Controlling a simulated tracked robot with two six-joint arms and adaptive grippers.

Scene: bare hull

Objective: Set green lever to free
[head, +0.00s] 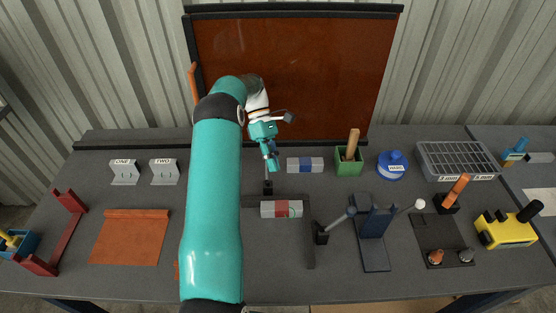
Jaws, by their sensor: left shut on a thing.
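My left gripper (271,163) is teal and points down near the middle of the table. It is shut on the upper part of a lever that rises from a small black base (268,187). The fingers hide the handle, so its green colour and exact tilt cannot be made out. No label for free can be read near it. My left arm crosses the view from the bottom and hides part of the table. My right gripper is not in view.
Just right of the gripper lies a grey and blue block (305,165); a grey and red one (281,209) is in front. A blue-grey lever (340,220), a green box (349,166) and an orange lever (459,187) stand further right. A dark red board (300,75) rises behind.

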